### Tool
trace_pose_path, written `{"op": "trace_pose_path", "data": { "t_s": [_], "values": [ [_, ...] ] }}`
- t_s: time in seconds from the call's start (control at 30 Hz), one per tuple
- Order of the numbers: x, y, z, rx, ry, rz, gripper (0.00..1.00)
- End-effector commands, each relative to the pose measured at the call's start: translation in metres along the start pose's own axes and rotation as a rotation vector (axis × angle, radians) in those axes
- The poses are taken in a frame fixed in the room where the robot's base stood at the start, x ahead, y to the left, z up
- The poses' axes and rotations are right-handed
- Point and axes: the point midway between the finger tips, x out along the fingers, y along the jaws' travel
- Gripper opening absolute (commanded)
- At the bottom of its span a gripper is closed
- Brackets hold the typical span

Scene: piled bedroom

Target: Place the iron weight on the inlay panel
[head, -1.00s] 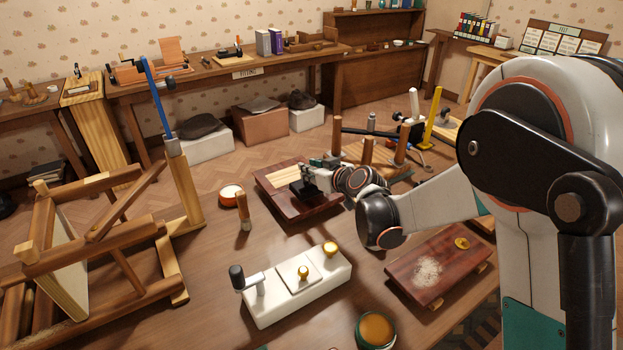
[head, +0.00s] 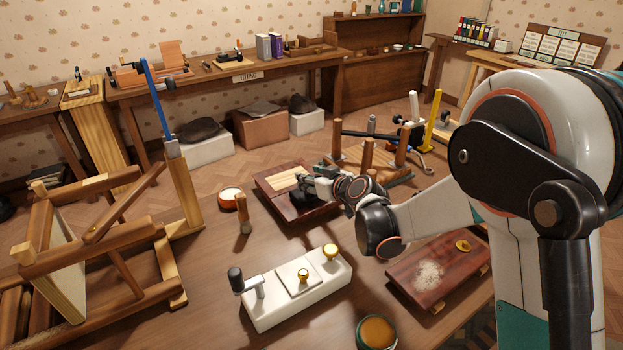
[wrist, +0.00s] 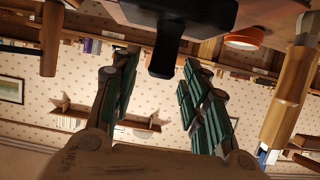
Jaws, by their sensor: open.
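The iron weight (head: 304,200) is a dark block on the near right part of the inlay panel (head: 270,188), a dark red-brown board with pale strips. My gripper (head: 302,176) is at the weight and hides its upper part in the head view. In the wrist view the weight (wrist: 180,14) is at the top, its black handle reaching down between the tips of my gripper (wrist: 162,58). The fingers are spread, with gaps beside the handle. Whether the weight lies flat on the panel is hidden.
A white block with brass knobs (head: 295,290) stands in front. A second red-brown board (head: 445,268) with white powder is at right. A wooden peg (head: 243,215) and an orange-rimmed tin (head: 230,197) stand left of the panel. Upright posts (head: 367,155) stand behind the gripper.

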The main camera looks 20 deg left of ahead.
Motion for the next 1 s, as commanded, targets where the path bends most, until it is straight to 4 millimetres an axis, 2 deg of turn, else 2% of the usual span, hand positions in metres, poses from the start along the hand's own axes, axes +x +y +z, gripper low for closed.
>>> {"op": "trace_pose_path", "data": {
  "t_s": [0.17, 0.4, 0.6, 0.8, 1.0],
  "values": [
    [-0.019, 0.001, -0.003, 0.001, 0.000, 0.001, 0.41],
    [-0.069, 0.001, -0.004, 0.001, 0.000, 0.002, 0.41],
    [-0.103, 0.001, -0.003, 0.001, 0.000, 0.002, 0.41],
    [-0.119, 0.000, -0.002, 0.001, 0.000, 0.000, 0.41],
    [-0.121, 0.000, -0.001, 0.000, 0.000, 0.000, 0.41]
  ]
}}
